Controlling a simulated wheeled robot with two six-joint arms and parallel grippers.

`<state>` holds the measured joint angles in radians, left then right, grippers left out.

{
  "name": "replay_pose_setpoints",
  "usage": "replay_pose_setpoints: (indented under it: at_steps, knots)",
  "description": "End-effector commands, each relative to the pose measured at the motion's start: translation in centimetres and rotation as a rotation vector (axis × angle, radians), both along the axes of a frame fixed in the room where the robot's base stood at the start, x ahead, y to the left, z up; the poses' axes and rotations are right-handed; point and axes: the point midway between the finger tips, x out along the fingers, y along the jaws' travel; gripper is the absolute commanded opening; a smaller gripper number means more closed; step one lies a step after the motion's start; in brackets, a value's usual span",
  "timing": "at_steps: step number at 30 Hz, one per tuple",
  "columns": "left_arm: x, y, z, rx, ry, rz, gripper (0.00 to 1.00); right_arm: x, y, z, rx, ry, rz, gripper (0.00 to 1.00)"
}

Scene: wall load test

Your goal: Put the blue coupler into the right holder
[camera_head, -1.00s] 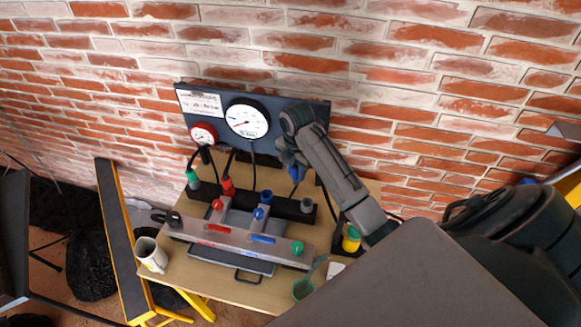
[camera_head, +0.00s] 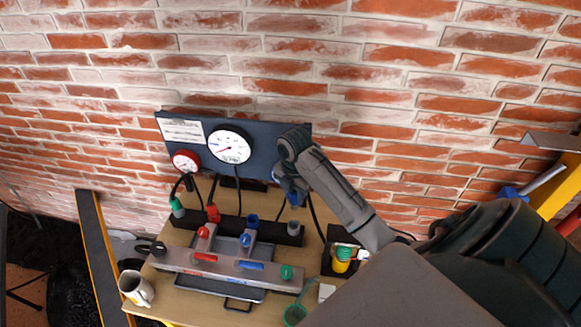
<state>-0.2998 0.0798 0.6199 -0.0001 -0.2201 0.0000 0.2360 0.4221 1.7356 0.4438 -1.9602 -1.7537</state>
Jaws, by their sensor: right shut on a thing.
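My right gripper (camera_head: 289,190) reaches over the bench from the right and is shut on the blue coupler (camera_head: 294,199). It holds the coupler just above the right end of the black rack (camera_head: 232,224), over a grey round fitting (camera_head: 294,228). The gripper hides part of the coupler, and a gap below it is hard to judge. The rack also carries a green-topped piece (camera_head: 177,207), a red piece (camera_head: 213,213) and another blue-topped piece (camera_head: 252,220). I cannot tell which of these is the right holder. My left gripper is not in view.
A dark gauge panel (camera_head: 270,140) stands behind the rack, with thin hoses hanging down. In front lies a grey manifold (camera_head: 220,263) with red, blue and green knobs. A mug (camera_head: 136,288) stands at left, a yellow-and-green item (camera_head: 342,258) at right. A brick wall closes the back.

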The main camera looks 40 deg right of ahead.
Motion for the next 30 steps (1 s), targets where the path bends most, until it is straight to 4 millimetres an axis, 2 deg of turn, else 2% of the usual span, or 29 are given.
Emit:
replay_pose_setpoints:
  at_steps: [10, 30]
  knots:
    - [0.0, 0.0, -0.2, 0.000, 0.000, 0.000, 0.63, 0.0, 0.0, -0.4, 0.000, 0.000, 0.000, 0.06]
    - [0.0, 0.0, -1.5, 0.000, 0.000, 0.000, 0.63, 0.0, 0.0, -4.4, 0.000, 0.000, 0.000, 0.06]
